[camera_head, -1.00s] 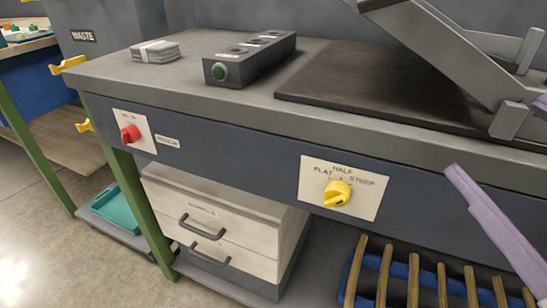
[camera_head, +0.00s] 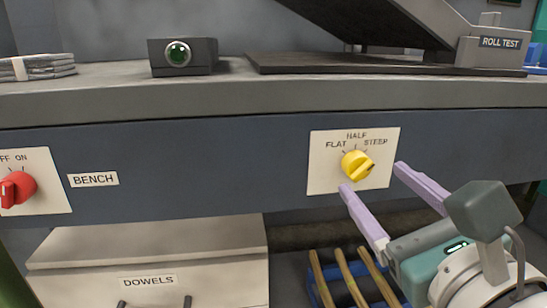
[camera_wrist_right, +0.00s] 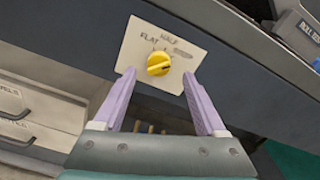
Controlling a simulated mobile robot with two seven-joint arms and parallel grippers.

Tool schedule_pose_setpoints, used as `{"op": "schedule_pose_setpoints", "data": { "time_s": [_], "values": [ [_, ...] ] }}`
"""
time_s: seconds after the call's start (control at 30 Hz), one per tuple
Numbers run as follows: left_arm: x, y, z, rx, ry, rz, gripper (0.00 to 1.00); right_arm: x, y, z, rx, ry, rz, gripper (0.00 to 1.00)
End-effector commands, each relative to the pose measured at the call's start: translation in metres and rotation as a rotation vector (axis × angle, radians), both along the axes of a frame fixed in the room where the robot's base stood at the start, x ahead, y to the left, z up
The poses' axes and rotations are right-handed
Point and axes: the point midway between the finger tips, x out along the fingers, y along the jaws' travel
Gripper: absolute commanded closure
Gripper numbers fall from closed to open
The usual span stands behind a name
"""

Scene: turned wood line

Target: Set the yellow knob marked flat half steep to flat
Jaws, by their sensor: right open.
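The yellow knob (camera_head: 357,165) sits on a white plate (camera_head: 322,178) on the bench's dark front. The plate reads FLAT at left, HALF at top and STEEP at right. The knob's raised grip lies at a slant with a dark mark toward its right end; I cannot tell for sure which word it points to. My right gripper (camera_head: 372,177) is open, its two lilac fingers just in front of and below the knob. In the right wrist view the knob (camera_wrist_right: 158,64) shows between and beyond the fingertips, apparently untouched. My left gripper is not in view.
A red knob (camera_head: 18,188) marked OFF and ON is at far left, beside a BENCH label (camera_head: 93,180). A box with a green button (camera_head: 178,53) stands on the bench top. Below are a DOWELS drawer unit (camera_head: 190,250) and wooden rods (camera_head: 340,270) in a blue rack.

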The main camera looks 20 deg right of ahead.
Motion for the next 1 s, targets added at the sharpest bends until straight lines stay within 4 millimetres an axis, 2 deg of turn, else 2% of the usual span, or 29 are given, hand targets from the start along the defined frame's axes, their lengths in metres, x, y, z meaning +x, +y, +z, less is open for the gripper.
{"op": "schedule_pose_setpoints", "data": {
  "time_s": [0.1,0.23,0.6,1.0],
  "values": [
    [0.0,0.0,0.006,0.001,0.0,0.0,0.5,0.019,-0.005,0.002,-0.001,-0.002,0.0,0.26],
    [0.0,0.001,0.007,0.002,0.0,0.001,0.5,0.032,-0.008,0.001,-0.002,-0.001,0.001,0.26],
    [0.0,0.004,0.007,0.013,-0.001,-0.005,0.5,0.039,-0.01,-0.001,-0.002,0.001,0.001,0.26],
    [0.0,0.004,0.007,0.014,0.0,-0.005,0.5,0.038,-0.009,0.0,-0.002,0.001,0.001,0.7]
  ]
}}
